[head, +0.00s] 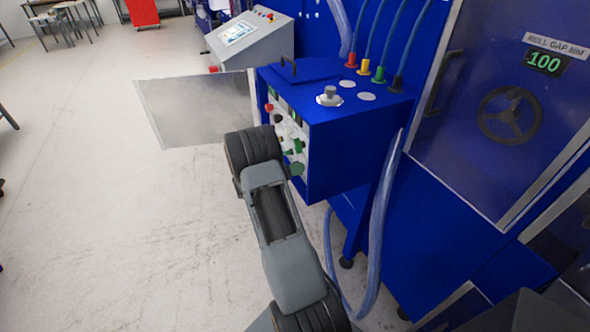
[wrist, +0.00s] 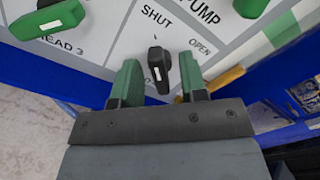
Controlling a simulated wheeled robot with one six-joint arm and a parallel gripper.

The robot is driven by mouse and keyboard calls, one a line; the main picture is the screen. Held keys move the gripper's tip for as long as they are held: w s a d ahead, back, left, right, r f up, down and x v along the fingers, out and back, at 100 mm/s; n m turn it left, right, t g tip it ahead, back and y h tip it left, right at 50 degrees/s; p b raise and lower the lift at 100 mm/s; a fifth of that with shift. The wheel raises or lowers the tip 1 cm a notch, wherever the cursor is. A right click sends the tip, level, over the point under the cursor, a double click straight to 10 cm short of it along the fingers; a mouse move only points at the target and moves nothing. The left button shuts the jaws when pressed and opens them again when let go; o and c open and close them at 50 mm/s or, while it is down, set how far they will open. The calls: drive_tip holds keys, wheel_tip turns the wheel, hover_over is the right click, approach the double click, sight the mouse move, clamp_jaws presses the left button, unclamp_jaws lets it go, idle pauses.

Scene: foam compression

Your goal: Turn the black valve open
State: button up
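The black valve (wrist: 158,66) is a small dark handle with a white mark, on a pale panel in the wrist view. It stands roughly upright in the picture, pointing toward the word SHUT; the word OPEN is to its upper right. My gripper (wrist: 160,80) has green fingers, one on each side of the valve. A gap shows between each finger and the handle, so it is open around the valve and not closed on it. In the head view my arm reaches the panel side of the blue box, and I cannot make out the black valve there.
Green handles stand nearby on the panel, one at upper left (wrist: 48,20) and one at upper right (wrist: 285,28). In the head view the blue box (head: 345,150) carries coloured hose fittings on top. A grey plate (head: 195,108) sticks out left of the panel. Open floor lies left.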

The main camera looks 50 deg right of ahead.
clamp_jaws()
idle(0.3)
drive_tip(key=shift+f+m+b, duration=0.1)
drive_tip(key=shift+m+b, duration=0.2)
drive_tip(key=m+b, duration=0.2)
drive_tip(key=shift+f+m, duration=0.1)
drive_tip(key=shift+m, duration=0.3)
drive_tip(key=m+b, duration=0.4)
drive_tip(key=m, duration=0.1)
drive_tip(key=shift+m, duration=0.3)
drive_tip(key=m+b, duration=0.5)
drive_tip(key=shift+f, duration=0.1)
drive_tip(key=m+b, duration=0.3)
drive_tip(key=b, duration=0.1)
drive_tip(key=shift+r+m, duration=0.2)
drive_tip(key=shift+m, duration=0.2)
drive_tip(key=shift+r, duration=0.1)
